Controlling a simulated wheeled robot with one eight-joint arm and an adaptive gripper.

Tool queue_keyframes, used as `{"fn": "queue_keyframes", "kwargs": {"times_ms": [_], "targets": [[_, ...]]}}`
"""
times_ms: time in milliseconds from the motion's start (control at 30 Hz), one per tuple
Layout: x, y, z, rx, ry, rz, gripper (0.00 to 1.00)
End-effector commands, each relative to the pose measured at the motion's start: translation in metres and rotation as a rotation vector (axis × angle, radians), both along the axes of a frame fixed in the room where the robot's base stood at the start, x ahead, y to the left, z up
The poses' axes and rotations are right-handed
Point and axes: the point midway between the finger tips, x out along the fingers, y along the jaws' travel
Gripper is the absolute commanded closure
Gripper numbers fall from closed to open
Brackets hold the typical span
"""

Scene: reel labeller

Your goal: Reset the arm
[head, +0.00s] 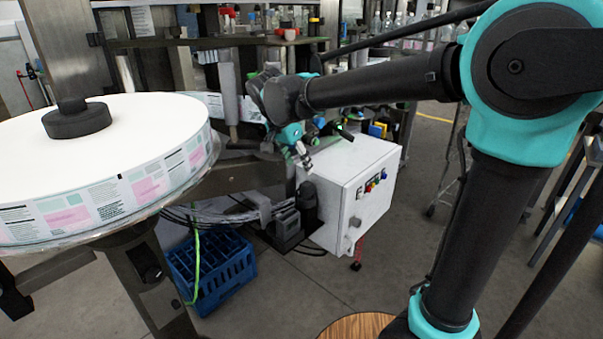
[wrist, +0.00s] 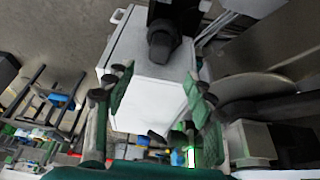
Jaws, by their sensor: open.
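My arm reaches from the right across the head view, with teal joint covers and black links. My gripper (head: 303,159) is at its far end, above the top edge of the white control box (head: 352,209). In the wrist view my gripper (wrist: 158,97) shows two green-padded fingers spread wide apart, with nothing between them but the view of the white control box (wrist: 148,58) beyond. The gripper looks small and partly dark in the head view. I cannot tell its exact gap from the box there.
A large label reel (head: 120,135) on a stand fills the left. A blue crate (head: 210,268) sits on the floor beneath the machine. Shelves with bottles (head: 400,20) stand behind. A round wooden top (head: 357,326) is at the bottom.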

Motion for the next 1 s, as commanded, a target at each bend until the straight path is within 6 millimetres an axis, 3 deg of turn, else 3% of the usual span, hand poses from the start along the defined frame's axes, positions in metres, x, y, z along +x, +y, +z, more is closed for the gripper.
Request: {"fn": "queue_keyframes", "kwargs": {"times_ms": [200,567,667,767,1000], "targets": [[-0.004,0.002,0.01,0.0,0.0,0.001,0.45],[-0.003,-0.005,0.006,0.001,0.006,0.007,0.45],[-0.005,-0.03,-0.008,0.006,0.027,0.043,0.45],[-0.011,-0.07,-0.033,0.014,0.057,0.112,0.45],[-0.053,-0.172,-0.105,0.044,0.093,0.332,0.45]]}}
